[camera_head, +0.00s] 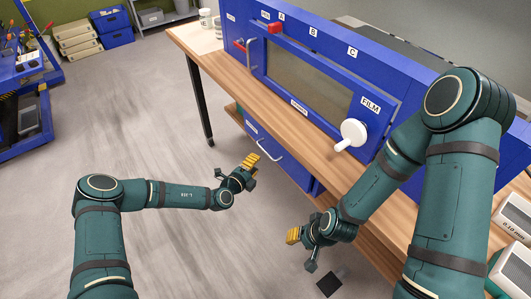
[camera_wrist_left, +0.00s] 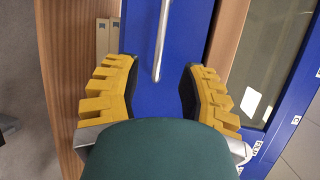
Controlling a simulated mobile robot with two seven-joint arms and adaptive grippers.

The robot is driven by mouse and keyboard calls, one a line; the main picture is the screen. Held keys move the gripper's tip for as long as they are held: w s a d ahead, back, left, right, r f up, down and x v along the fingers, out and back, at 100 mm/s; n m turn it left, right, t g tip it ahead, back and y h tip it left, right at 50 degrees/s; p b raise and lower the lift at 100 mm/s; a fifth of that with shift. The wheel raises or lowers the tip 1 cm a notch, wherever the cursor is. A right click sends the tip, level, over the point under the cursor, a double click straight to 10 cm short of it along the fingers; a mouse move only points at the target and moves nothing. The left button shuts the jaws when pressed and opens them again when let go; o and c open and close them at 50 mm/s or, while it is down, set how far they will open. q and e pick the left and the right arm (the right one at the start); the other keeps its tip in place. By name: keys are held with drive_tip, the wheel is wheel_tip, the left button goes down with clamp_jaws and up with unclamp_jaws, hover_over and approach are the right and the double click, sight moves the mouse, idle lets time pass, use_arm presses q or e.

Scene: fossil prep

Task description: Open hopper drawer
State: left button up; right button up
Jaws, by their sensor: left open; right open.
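A blue drawer front (camera_head: 290,171) with a pale bar handle (camera_head: 269,152) sits under the wooden tabletop; its small label is too small to read. The drawer looks shut. My left gripper (camera_head: 251,163) is just left of the handle in the head view. In the left wrist view, the open left gripper (camera_wrist_left: 158,92) has its yellow fingers to either side of the blue drawer front (camera_wrist_left: 142,98), and the handle (camera_wrist_left: 162,42) lies between and ahead of them, not gripped. My right gripper (camera_head: 296,236) is open and empty, low by the table's front side.
A blue machine (camera_head: 311,60) with a window, a white knob (camera_head: 352,133) and a red lever (camera_head: 240,45) stands on the wooden table (camera_head: 300,125). A table leg (camera_head: 200,100) stands at left.

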sight(265, 151)
use_arm(q)
drive_tip(key=b+x, duration=0.1)
drive_tip(key=x, duration=0.7)
drive_tip(key=shift+w+d+b, duration=0.2)
drive_tip(key=shift+w+b, duration=0.05)
drive_tip(key=shift+b, duration=0.1)
drive_tip(key=shift+o, duration=0.2)
clamp_jaws()
